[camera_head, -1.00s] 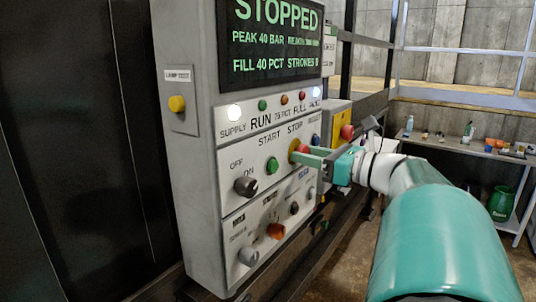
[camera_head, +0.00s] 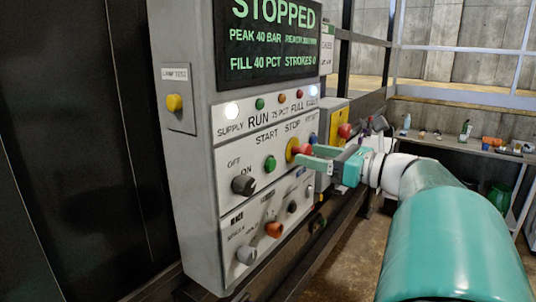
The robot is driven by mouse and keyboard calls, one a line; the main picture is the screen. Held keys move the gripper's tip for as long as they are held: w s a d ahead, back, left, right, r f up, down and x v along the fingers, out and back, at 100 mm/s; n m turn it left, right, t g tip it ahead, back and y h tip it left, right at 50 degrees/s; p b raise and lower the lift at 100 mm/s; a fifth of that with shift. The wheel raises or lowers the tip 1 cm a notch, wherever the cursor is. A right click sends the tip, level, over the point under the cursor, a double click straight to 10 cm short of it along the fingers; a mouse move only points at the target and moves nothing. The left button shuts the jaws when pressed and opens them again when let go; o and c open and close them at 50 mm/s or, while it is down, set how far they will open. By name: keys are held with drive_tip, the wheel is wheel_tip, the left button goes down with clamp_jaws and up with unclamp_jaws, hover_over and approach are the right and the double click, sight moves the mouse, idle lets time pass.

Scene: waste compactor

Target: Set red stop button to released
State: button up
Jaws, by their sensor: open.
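The red stop button (camera_head: 304,150) sits on a yellow round backing under the STOP label on the grey control panel (camera_head: 190,205). My gripper (camera_head: 316,157) is in front of it, to its right and slightly lower in the picture. Its two teal fingers are apart and point at the panel near the button. The near finger overlaps the button's lower edge in the picture; I cannot tell whether they touch. Whether the button is pressed in or out is not clear. The display (camera_head: 272,40) reads STOPPED.
A green START button (camera_head: 270,164) and a black OFF/ON knob (camera_head: 244,185) are left of the stop button. An orange knob (camera_head: 274,230) is below. A yellow box with another red button (camera_head: 345,131) stands behind my gripper. A cluttered bench (camera_head: 480,148) is at the back right.

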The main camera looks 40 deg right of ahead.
drive_tip(key=v, duration=1.3)
drive_tip(key=shift+s, duration=0.15)
